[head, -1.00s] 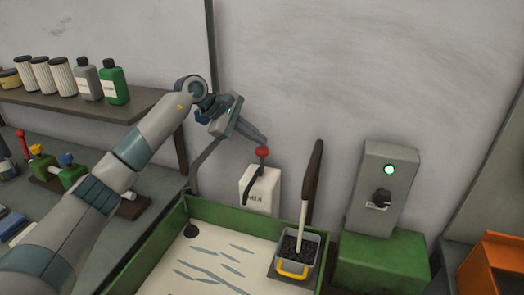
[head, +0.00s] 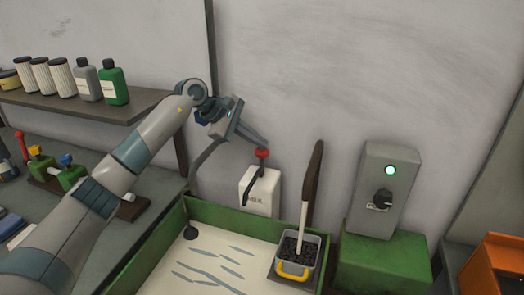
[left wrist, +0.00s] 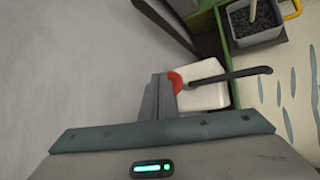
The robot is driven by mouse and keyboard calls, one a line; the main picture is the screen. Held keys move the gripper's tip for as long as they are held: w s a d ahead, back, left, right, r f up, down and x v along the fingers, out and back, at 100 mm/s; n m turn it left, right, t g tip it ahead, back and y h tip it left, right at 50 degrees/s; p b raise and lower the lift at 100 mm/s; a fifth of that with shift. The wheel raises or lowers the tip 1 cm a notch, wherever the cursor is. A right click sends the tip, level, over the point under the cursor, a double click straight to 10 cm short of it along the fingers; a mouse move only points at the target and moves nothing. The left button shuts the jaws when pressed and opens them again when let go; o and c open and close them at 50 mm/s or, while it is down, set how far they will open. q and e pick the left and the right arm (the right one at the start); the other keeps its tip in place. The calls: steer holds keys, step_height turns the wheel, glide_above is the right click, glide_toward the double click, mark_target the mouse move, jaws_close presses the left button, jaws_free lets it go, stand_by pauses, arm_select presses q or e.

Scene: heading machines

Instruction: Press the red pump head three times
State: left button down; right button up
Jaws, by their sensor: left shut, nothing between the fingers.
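The red pump head (head: 262,154) sits on top of a white pump bottle (head: 262,190) with a dark curved spout, at the wall behind the green tray. My left gripper (head: 265,144) is shut and empty, its fingertips at the top of the red head, seemingly touching it. In the left wrist view the red pump head (left wrist: 175,82) shows just right of the closed fingertips (left wrist: 160,80), which partly cover it. The white bottle (left wrist: 203,85) and its dark spout show beyond. My right gripper is not in view.
A green-rimmed tray (head: 145,255) lies in front of the bottle. A grey tub (head: 312,262) of dark granules with a brush stands at its right. A grey box with a green light (head: 388,185) stands farther right. A shelf (head: 130,105) with bottles is at left.

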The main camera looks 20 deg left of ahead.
arm_select(q)
steer(key=shift+f+b, duration=0.85)
steer(key=shift+f, duration=0.35)
stand_by(1.0)
steer(key=shift+r, duration=0.15)
steer(key=shift+r+p, duration=0.3)
steer(key=shift+r, duration=1.25)
steer(key=shift+r, duration=0.1)
steer(key=shift+r+p, duration=0.9)
steer(key=shift+r, duration=1.55)
stand_by(0.5)
